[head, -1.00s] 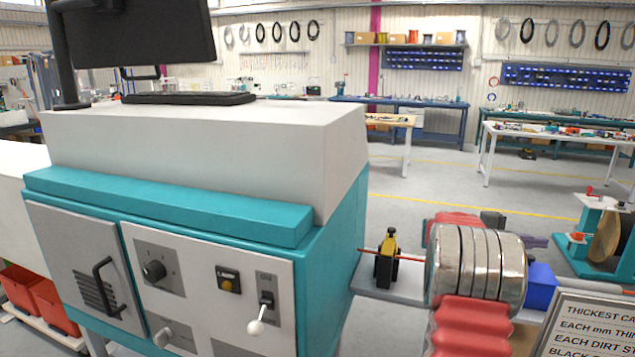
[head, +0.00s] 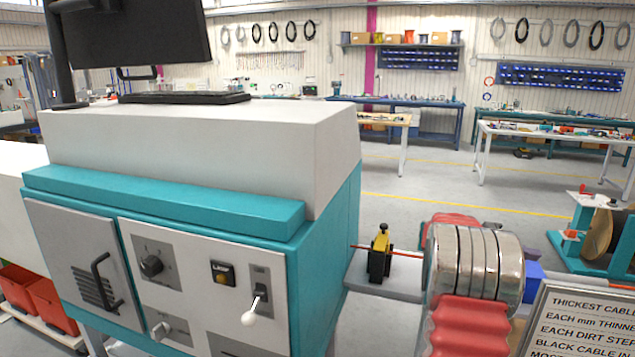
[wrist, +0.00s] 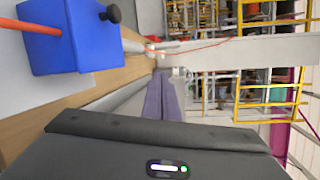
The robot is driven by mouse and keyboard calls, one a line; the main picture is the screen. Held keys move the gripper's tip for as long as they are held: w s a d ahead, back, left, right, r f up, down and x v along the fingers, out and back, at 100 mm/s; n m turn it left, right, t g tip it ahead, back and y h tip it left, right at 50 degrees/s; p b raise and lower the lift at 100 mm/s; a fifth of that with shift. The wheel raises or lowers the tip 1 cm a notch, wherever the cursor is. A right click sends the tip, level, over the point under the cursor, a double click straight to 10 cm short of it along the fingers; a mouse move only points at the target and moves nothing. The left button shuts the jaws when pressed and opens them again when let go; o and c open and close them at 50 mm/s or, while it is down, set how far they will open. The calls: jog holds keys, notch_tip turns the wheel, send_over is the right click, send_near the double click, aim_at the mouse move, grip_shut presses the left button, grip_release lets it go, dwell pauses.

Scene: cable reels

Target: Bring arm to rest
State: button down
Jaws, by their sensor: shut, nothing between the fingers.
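My gripper shows in the wrist view as two purple fingers (wrist: 163,97) lying side by side, shut and empty, beyond the dark wrist housing. The fingers are beside a pale wooden surface, with no object touching their tips that I can make out. In the head view my arm, with its red ribbed sleeve and shiny metal rings, stands at the lower right and hides most of the gripper. A blue box (wrist: 72,38) with a black knob and a red cable is near the gripper in the wrist view; part of it shows behind my arm in the head view (head: 534,284).
A teal and white machine (head: 175,207) fills the left. A yellow and black cable guide (head: 380,254) stands left of my arm. A printed sign (head: 580,318) stands at the lower right. A teal reel stand (head: 597,240) is at the right. Open floor lies behind.

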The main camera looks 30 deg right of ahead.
jog(key=s+a+f+m+t+y, duration=0.15)
jog(key=a+f+m+y, duration=0.25)
jog(key=a+f+m, duration=0.4)
jog(key=a+f+m+t+y, duration=0.2)
jog(key=a+m+t+y, duration=0.1)
jog(key=a+m, duration=0.9)
jog(key=s+a+r+m+t+y, duration=0.1)
jog(key=a+r+m+t+y, duration=0.1)
jog(key=a, duration=1.2)
jog(key=s+a+r+m+t+y, duration=0.2)
jog(key=a+t, duration=0.2)
jog(key=a, duration=1.1)
jog(key=s+a+r+m+t+y, duration=0.1)
jog(key=a+r+m+t+y, duration=0.1)
jog(key=a, duration=1.3)
jog(key=shift+s+r+m+t+y, duration=0.2)
jog(key=shift+r+m+t+y, duration=0.15)
jog(key=shift+r+t, duration=0.35)
jog(key=shift+f, duration=0.1)
